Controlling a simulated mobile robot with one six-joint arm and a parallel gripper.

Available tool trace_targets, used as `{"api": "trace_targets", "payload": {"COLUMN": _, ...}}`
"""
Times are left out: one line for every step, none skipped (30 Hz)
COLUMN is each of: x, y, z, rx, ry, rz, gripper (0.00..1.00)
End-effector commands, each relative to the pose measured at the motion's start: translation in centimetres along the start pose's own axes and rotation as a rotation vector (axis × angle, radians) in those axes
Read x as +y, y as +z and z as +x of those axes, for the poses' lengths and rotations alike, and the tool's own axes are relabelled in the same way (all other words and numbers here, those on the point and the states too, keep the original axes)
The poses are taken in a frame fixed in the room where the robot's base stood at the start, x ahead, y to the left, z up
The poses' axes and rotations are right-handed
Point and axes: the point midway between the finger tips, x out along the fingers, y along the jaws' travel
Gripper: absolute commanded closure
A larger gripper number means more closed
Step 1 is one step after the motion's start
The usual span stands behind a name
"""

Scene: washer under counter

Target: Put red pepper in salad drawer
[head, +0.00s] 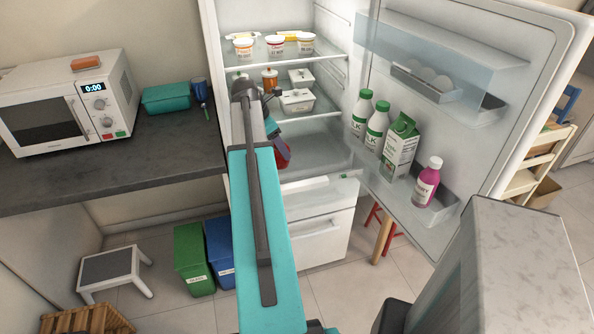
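The fridge stands open. My arm reaches into it from below, and my gripper (277,140) points down inside, below the middle shelf. A red thing, seemingly the red pepper (283,155), shows right at the gripper's end, partly hidden by my arm. The fingers are too small and covered to tell whether they close on it or only sit beside it. Low in the fridge is a white front with a handle (320,230), shut; above it is a pale flat surface (318,152). I cannot tell which part is the salad drawer.
The open fridge door (480,60) on the right holds milk bottles (377,125), a carton (400,147) and a pink bottle (426,185). Yogurt cups (276,46) and tubs (297,100) stand on the upper shelves. A counter (150,155) with a microwave (70,103) is at left.

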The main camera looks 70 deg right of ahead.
Motion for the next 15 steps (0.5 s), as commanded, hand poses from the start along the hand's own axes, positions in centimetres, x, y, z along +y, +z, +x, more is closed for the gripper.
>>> {"api": "trace_targets", "payload": {"x": -0.5, "y": 1.4, "z": 1.3, "rx": -0.001, "ry": -0.001, "rz": 0.003, "gripper": 0.68}}
{"api": "trace_targets", "payload": {"x": -0.8, "y": 2.1, "z": 1.8, "rx": -0.001, "ry": -0.001, "rz": 0.001, "gripper": 0.68}}
{"api": "trace_targets", "payload": {"x": -1.1, "y": 3.0, "z": 2.5, "rx": -0.003, "ry": 0.000, "rz": -0.001, "gripper": 0.68}}
{"api": "trace_targets", "payload": {"x": -1.4, "y": 3.6, "z": 3.0, "rx": -0.004, "ry": 0.002, "rz": -0.003, "gripper": 0.68}}
{"api": "trace_targets", "payload": {"x": -1.6, "y": 4.2, "z": 3.4, "rx": -0.004, "ry": 0.002, "rz": -0.003, "gripper": 0.68}}
{"api": "trace_targets", "payload": {"x": -1.9, "y": 4.9, "z": 3.9, "rx": -0.005, "ry": 0.002, "rz": -0.007, "gripper": 0.68}}
{"api": "trace_targets", "payload": {"x": -2.1, "y": 5.3, "z": 4.2, "rx": -0.006, "ry": 0.003, "rz": -0.007, "gripper": 0.68}}
{"api": "trace_targets", "payload": {"x": -2.3, "y": 5.8, "z": 4.5, "rx": -0.007, "ry": 0.003, "rz": -0.008, "gripper": 0.68}}
{"api": "trace_targets", "payload": {"x": -2.5, "y": 6.2, "z": 4.8, "rx": -0.008, "ry": 0.005, "rz": -0.011, "gripper": 0.68}}
{"api": "trace_targets", "payload": {"x": -2.6, "y": 6.5, "z": 5.0, "rx": -0.008, "ry": 0.005, "rz": -0.012, "gripper": 0.68}}
{"api": "trace_targets", "payload": {"x": -2.7, "y": 6.8, "z": 5.2, "rx": -0.008, "ry": 0.005, "rz": -0.012, "gripper": 0.68}}
{"api": "trace_targets", "payload": {"x": -2.8, "y": 7.0, "z": 5.3, "rx": -0.009, "ry": 0.006, "rz": -0.012, "gripper": 0.68}}
{"api": "trace_targets", "payload": {"x": -2.9, "y": 7.1, "z": 5.4, "rx": -0.009, "ry": 0.006, "rz": -0.013, "gripper": 0.68}}
{"api": "trace_targets", "payload": {"x": -2.9, "y": 7.2, "z": 5.5, "rx": -0.009, "ry": 0.006, "rz": -0.014, "gripper": 0.68}}
{"api": "trace_targets", "payload": {"x": -2.9, "y": 7.3, "z": 5.5, "rx": -0.009, "ry": 0.006, "rz": -0.014, "gripper": 0.68}}
